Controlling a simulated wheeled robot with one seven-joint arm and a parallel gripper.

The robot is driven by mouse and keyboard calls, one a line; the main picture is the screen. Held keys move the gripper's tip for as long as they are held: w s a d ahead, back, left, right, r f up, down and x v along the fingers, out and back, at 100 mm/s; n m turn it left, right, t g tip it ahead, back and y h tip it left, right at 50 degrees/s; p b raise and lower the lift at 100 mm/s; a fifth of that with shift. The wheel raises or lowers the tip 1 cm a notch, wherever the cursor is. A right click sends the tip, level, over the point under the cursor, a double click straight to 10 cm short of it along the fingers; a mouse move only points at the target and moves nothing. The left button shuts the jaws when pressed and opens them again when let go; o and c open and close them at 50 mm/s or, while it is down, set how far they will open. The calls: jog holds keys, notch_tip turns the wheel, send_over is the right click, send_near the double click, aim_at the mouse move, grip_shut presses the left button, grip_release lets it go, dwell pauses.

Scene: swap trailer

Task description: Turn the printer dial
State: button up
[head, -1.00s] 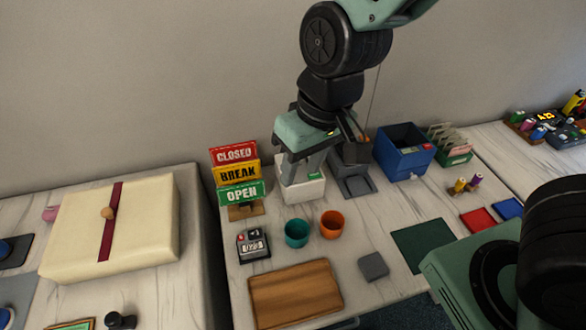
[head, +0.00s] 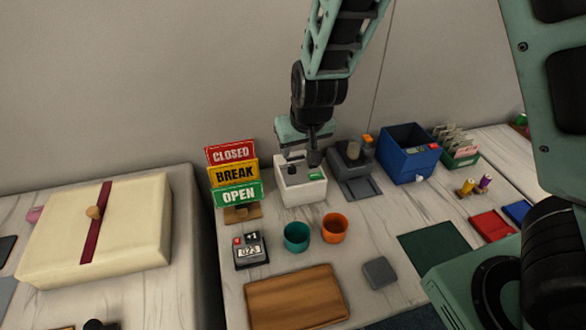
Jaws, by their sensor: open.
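A white boxy device (head: 312,191) that looks like the printer stands at the back of the table, with a small green patch on its top right. I cannot clearly make out a dial; my gripper covers part of its top. My gripper (head: 303,163) is open, pointing down, with its fingers just over the white device. Whether the fingers touch anything is too small to tell. A dark grey device (head: 362,188) with an orange part on top stands just right of it.
A teal cup (head: 297,237) and an orange cup (head: 334,228) stand in front. A blue box (head: 396,160) is at the right. A wooden board (head: 295,297) lies near the front edge.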

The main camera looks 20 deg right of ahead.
aim_at(292, 167)
jog(key=x, duration=0.9)
jog(key=shift+f+b, duration=0.1)
jog(key=shift+b, duration=0.3)
grip_shut()
